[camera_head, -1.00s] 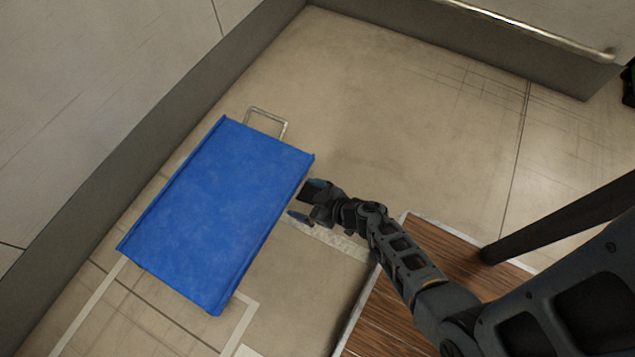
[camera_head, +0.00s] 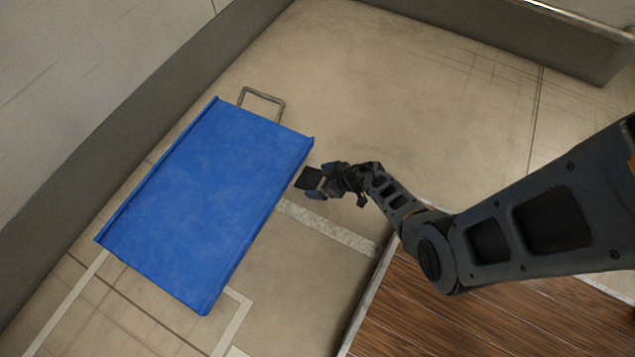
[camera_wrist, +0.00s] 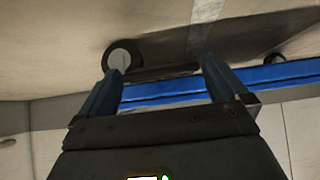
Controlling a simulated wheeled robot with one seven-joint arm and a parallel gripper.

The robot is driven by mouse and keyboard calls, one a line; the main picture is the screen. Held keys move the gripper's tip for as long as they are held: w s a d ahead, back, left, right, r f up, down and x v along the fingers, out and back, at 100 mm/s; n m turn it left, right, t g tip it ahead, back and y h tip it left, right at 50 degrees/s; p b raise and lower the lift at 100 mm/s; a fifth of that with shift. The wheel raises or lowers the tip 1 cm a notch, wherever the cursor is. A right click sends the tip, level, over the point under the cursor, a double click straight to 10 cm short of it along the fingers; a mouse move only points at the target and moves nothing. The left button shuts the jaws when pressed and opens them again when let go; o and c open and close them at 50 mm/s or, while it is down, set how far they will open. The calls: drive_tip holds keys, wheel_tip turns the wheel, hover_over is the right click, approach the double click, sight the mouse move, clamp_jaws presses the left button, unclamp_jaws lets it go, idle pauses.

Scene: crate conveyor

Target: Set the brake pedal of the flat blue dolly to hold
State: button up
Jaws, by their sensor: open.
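The flat blue dolly (camera_head: 205,205) lies low on the floor in the left half of the head view. A grey metal loop (camera_head: 263,91) sticks out at its far end. My gripper (camera_head: 309,181) is just off the dolly's right long side, near the far right corner. The dolly's blue edge (camera_wrist: 165,91) runs behind the fingers. A dark round wheel (camera_wrist: 122,54) with a pale part shows by the left fingertip.
A second dark wheel (camera_wrist: 274,60) shows farther right in the wrist view. A wood-topped surface (camera_head: 450,320) stands at the lower right. A grey wall base (camera_head: 90,175) runs along the left. The floor (camera_head: 400,100) beyond my gripper is clear.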

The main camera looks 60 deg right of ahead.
drive_tip(key=shift+b+x, duration=0.4)
drive_tip(key=shift+x, duration=0.4)
drive_tip(key=shift+c, duration=0.3)
drive_tip(key=c, duration=1)
drive_tip(key=shift+c, duration=0.3)
